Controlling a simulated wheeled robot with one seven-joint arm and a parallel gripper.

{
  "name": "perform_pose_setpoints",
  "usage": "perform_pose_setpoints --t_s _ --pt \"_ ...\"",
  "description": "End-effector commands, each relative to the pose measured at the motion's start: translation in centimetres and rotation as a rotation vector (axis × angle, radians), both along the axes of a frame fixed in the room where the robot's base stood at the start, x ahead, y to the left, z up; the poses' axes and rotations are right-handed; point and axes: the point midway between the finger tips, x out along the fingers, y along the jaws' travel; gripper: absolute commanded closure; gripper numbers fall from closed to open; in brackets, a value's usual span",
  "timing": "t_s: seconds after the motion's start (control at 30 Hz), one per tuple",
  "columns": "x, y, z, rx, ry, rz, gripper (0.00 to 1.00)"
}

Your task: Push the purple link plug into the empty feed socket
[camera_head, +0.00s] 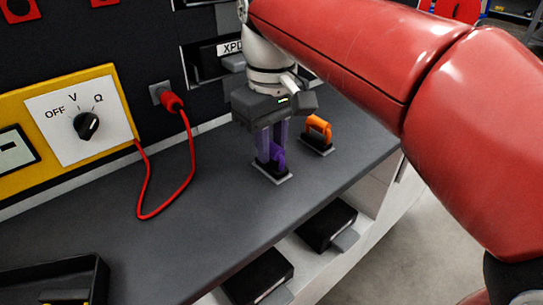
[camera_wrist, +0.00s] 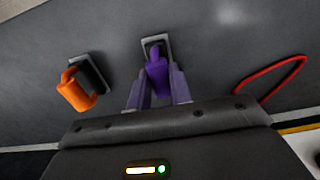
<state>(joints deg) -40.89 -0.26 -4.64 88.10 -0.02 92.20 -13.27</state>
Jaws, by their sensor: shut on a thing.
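The purple link plug (camera_head: 278,155) is at a small socket plate (camera_head: 262,170) on the grey bench top, in the head view. My gripper (camera_head: 270,153) points down from above and is shut on the purple plug. In the wrist view the purple plug (camera_wrist: 157,75) stands between my fingers (camera_wrist: 157,92), with its far end at the light-rimmed socket (camera_wrist: 152,42). Part of the socket's dark opening shows beyond the plug. I cannot tell how deep the plug sits in it.
An orange plug (camera_head: 319,126) stands in a neighbouring socket plate (camera_head: 316,144), close to the right of my gripper.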

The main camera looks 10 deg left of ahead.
Motion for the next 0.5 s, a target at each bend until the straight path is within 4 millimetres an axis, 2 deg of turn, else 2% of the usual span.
perform_pose_setpoints --t_s 0.5 --pt "0.0 0.0 1.2 0.001 -0.001 0.0 1.0"
